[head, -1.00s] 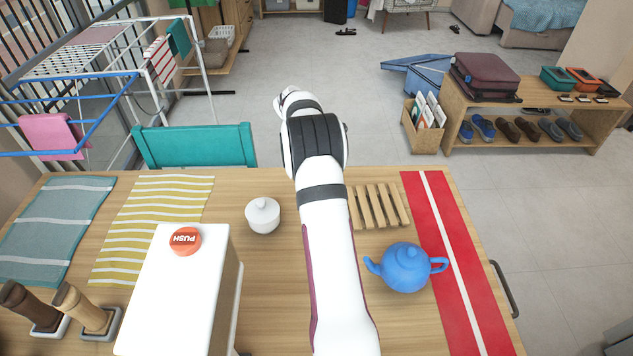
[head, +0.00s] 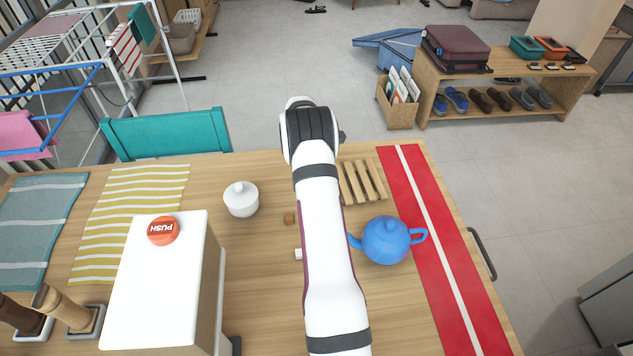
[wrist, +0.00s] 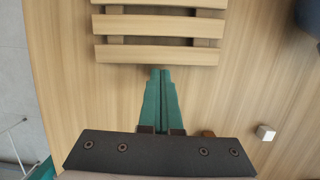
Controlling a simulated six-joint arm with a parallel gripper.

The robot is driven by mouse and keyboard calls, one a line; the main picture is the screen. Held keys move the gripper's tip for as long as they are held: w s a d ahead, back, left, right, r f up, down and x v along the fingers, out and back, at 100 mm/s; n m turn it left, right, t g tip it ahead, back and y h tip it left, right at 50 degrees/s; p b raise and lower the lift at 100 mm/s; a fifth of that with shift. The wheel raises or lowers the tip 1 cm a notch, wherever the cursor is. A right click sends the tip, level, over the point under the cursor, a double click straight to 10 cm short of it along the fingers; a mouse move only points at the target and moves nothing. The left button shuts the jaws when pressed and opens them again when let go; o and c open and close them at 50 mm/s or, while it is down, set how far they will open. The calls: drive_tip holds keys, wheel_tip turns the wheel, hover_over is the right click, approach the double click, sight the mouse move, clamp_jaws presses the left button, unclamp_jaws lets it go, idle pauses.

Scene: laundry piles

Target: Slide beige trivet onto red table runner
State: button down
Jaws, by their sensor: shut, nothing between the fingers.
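The beige trivet (head: 363,181), a slatted wooden grid, lies on the table just left of the red table runner (head: 452,250). The runner has a white lengthwise stripe. My arm hides part of the trivet's left side in the head view. In the wrist view two of the trivet's slats (wrist: 158,54) lie straight ahead of my gripper (wrist: 161,72). Its green fingers are shut together and empty, with the tips close to the nearest slat. Whether they touch it I cannot tell. The gripper is hidden behind my arm in the head view.
A blue teapot (head: 387,241) stands near the trivet and overlaps the runner's left edge in view. A white lidded bowl (head: 241,200), a small brown block (head: 290,218) and a small white block (head: 299,254) are left of my arm. A white box with a red button (head: 163,231) stands further left.

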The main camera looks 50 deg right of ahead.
sight(384, 184)
drive_tip(key=s+d, duration=1.2)
drive_tip(key=shift+d, duration=0.35)
